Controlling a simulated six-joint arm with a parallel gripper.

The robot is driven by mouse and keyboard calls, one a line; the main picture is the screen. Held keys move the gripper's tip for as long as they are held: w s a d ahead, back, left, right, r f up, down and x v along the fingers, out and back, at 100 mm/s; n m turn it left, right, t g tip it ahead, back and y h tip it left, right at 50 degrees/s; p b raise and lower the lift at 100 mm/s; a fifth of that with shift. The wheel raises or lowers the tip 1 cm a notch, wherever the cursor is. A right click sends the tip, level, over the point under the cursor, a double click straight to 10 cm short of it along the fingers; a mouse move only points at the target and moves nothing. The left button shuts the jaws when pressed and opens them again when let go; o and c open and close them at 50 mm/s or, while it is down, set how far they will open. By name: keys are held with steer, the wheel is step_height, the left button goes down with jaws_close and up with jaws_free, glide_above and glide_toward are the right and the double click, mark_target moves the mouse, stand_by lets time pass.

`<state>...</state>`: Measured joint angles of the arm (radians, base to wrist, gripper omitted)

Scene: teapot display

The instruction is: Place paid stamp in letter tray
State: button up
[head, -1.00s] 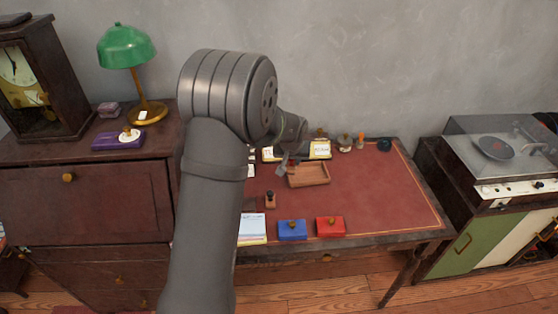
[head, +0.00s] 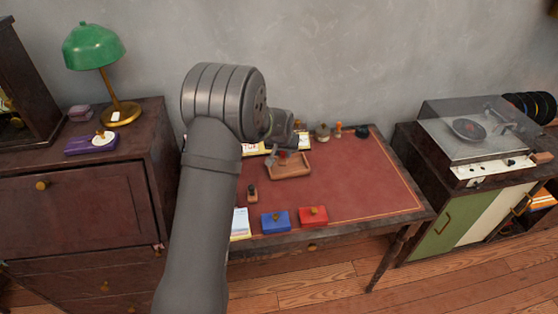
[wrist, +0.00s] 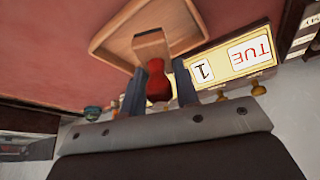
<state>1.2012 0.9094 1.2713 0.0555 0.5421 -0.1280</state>
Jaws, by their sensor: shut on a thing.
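The stamp has a red handle (wrist: 157,84) and a pale wooden block (wrist: 151,47), seen in the wrist view. My gripper (wrist: 158,78) is shut on the red handle, one finger on each side. The wooden letter tray (wrist: 104,36) lies just beyond the block in the wrist view. In the head view, the tray (head: 290,175) sits on the red desk top. My gripper (head: 281,156) is at its back left part there, with the stamp small and partly hidden. I cannot tell whether the block touches the tray.
A yellow calendar (wrist: 232,62) reading TUE 1 stands close beside the gripper. Another stamp (head: 252,194) stands front left of the tray. A blue box (head: 275,222) and a red box (head: 313,217) lie at the desk's front edge. The desk's right side (head: 370,185) is clear.

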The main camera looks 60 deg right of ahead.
steer(key=shift+w+d+f, duration=0.15)
steer(key=shift+w+f, duration=0.6)
steer(key=shift+w, duration=0.35)
steer(key=shift+f, duration=1.9)
steer(key=shift+f, duration=0.15)
steer(key=o, duration=1)
steer(key=v, duration=1.2)
